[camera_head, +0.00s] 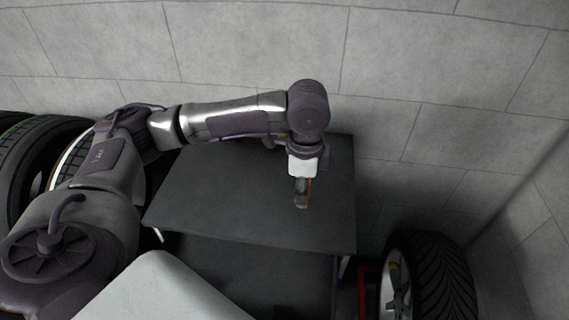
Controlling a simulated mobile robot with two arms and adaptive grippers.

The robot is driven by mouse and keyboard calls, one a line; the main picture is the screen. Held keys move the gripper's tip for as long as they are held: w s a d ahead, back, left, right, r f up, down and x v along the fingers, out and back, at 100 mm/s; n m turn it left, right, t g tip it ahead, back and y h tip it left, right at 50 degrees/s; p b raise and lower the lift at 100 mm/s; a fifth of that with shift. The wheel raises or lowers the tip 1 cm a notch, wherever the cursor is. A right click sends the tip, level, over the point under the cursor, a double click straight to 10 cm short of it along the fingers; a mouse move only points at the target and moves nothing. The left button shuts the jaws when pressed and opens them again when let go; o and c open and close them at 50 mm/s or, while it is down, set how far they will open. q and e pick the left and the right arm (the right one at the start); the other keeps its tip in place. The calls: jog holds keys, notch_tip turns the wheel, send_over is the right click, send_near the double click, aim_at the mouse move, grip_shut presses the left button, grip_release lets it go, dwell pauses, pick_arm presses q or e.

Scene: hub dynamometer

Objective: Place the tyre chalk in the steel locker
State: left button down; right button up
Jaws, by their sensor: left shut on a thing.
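My left gripper (302,197) points down over the right part of a dark table. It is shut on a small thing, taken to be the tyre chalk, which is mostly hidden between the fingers. I cannot make out its shape, or whether it touches the tabletop. No steel locker shows in this view. My right gripper is not in view.
The dark table (215,200) has a bare top around the gripper and a lower shelf. Tyres (36,150) stand at the left. A tyre on a rim (440,285) stands at the right, beside a red thing (366,290). A grey block wall (430,60) closes the back.

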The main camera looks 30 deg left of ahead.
pick_arm(q)
jog(key=w+a+f, duration=0.1)
jog(key=w+f, duration=0.1)
jog(key=w, duration=0.1)
jog(key=w+a+f+p, duration=0.1)
jog(key=w, duration=0.2)
jog(key=w+a+f, duration=0.1)
jog(key=w+f, duration=0.1)
jog(key=w, duration=0.1)
jog(key=shift+f+p, duration=0.3)
jog(key=shift+f, duration=0.3)
notch_tip(320, 180, down, 3)
jog(key=shift+f+p, duration=0.1)
jog(key=shift+p, duration=0.55)
jog(key=shift+f, duration=0.2)
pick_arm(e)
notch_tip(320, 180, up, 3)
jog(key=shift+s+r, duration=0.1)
pick_arm(q)
jog(key=shift+s, duration=0.1)
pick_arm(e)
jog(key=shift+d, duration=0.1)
